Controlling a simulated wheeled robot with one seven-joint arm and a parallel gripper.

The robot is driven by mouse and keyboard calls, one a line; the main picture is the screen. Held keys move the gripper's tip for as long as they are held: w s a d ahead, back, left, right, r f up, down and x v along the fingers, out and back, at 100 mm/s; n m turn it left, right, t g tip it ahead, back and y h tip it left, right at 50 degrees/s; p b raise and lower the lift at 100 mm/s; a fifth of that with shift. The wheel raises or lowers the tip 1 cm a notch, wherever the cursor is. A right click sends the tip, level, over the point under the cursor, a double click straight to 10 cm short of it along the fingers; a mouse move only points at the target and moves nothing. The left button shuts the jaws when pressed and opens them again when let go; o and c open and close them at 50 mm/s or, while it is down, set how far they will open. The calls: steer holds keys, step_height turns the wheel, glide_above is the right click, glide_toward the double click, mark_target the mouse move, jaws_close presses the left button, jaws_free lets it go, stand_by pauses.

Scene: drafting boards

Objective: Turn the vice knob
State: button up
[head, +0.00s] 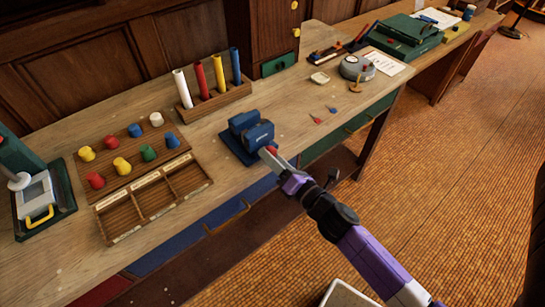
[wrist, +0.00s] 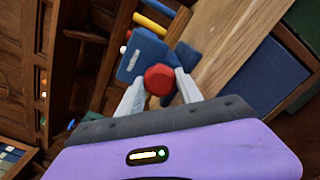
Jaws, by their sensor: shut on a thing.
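The blue vice (head: 246,137) stands near the front edge of the wooden bench in the head view. It also shows in the wrist view (wrist: 143,52). Its red knob (wrist: 160,79) faces my gripper and sits between the two grey fingers in the wrist view. In the head view only a small bit of the knob (head: 271,150) shows beside the fingers. My gripper (head: 269,154) reaches the vice from the front right and is shut on the knob; it also shows in the wrist view (wrist: 161,85).
Left of the vice are a wooden tray (head: 155,198) with compartments and a board (head: 131,165) with several coloured knobs. A rack (head: 214,99) with coloured rolls stands behind. Two small darts (head: 317,120) lie to the right. Drawers (head: 190,240) line the bench front.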

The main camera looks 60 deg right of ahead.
steer(key=n+b, duration=0.5)
steer(key=n, duration=1.2)
steer(key=shift+f+b, duration=0.1)
steer(key=shift+b, duration=0.25)
stand_by(3.2)
stand_by(0.3)
